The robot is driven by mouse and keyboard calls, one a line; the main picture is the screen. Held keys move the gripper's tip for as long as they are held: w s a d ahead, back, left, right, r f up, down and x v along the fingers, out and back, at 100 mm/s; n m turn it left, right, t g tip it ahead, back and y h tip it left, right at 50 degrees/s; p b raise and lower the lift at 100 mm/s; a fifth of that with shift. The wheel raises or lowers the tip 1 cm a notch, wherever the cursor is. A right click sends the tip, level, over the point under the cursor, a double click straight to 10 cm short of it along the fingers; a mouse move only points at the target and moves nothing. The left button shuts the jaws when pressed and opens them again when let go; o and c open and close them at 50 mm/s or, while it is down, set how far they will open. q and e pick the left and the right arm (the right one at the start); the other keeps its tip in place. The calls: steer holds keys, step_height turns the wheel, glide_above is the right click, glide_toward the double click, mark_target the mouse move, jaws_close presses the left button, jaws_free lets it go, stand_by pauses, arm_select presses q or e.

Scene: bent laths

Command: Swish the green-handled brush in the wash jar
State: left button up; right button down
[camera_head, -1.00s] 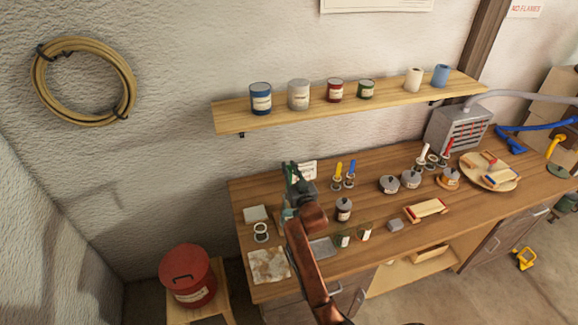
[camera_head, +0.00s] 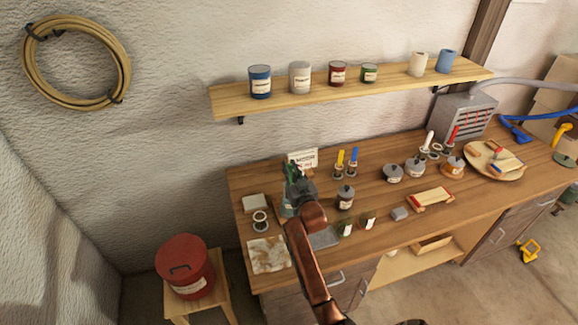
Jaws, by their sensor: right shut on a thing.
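My right gripper (camera_head: 293,193) is over the left part of the bench, seen from behind, with its arm coming up from the bottom. It is shut on the green-handled brush (camera_head: 290,171), whose handle shows as a small green piece above the jaws. The brush's lower end is hidden. A greenish glass jar (camera_head: 286,210), which looks like the wash jar, stands right below the gripper and is mostly covered by it. I cannot tell whether the bristles are inside the jar. My left gripper is not in view.
On the bench (camera_head: 385,235), a stained cloth (camera_head: 268,254), a small ring-shaped holder (camera_head: 260,221) and a pale block (camera_head: 255,203) lie left of the gripper. A dark lidded jar (camera_head: 346,197) and brushes in holders (camera_head: 346,164) stand to its right. A sign (camera_head: 303,158) stands behind.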

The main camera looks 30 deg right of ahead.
steer(key=shift+f+b, duration=1.65)
steer(key=shift+f, duration=1.95)
